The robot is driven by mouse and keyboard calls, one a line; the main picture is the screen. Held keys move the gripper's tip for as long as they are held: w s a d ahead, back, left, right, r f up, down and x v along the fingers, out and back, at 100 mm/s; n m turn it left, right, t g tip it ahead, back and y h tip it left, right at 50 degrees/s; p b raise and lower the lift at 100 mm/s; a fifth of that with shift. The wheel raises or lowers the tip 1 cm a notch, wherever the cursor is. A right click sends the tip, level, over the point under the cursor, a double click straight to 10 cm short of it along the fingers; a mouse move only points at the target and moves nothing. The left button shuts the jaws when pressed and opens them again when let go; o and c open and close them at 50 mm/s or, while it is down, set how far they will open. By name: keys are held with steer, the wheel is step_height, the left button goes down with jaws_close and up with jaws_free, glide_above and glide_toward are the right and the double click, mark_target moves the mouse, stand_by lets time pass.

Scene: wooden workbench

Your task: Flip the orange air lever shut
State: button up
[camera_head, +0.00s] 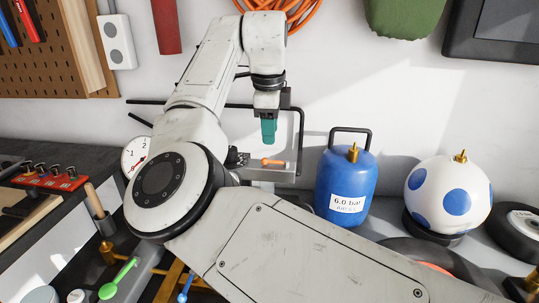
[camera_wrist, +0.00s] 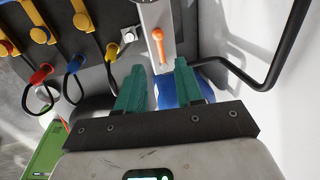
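The orange lever (camera_head: 273,162) lies roughly level on a grey metal housing (camera_head: 265,174) beside the blue tank. In the wrist view the orange lever (camera_wrist: 159,45) has its round end at the top, and its narrow end points down the picture toward my gripper. My gripper (camera_head: 268,132), with teal fingers, hangs above the lever in the head view. In the wrist view my gripper (camera_wrist: 159,65) is open and empty. The lever's narrow end appears between the fingertips; I see no contact, and cannot tell the exact depth gap.
A black bent tube (camera_wrist: 270,75) runs right of the fingers. The blue tank (camera_head: 345,180), labelled 6,0 bar, and a spotted ball (camera_head: 447,193) stand to the right. Yellow, red and blue connectors with cables (camera_wrist: 75,62) are at left. A dial gauge (camera_head: 134,155) is left of my arm.

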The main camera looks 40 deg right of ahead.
mark_target(271, 167)
steer(key=f, duration=0.5)
steer(key=w+d+f, duration=0.1)
steer(key=f, duration=0.1)
steer(key=shift+d+f, duration=0.1)
steer(key=shift+f, duration=0.25)
jaws_close()
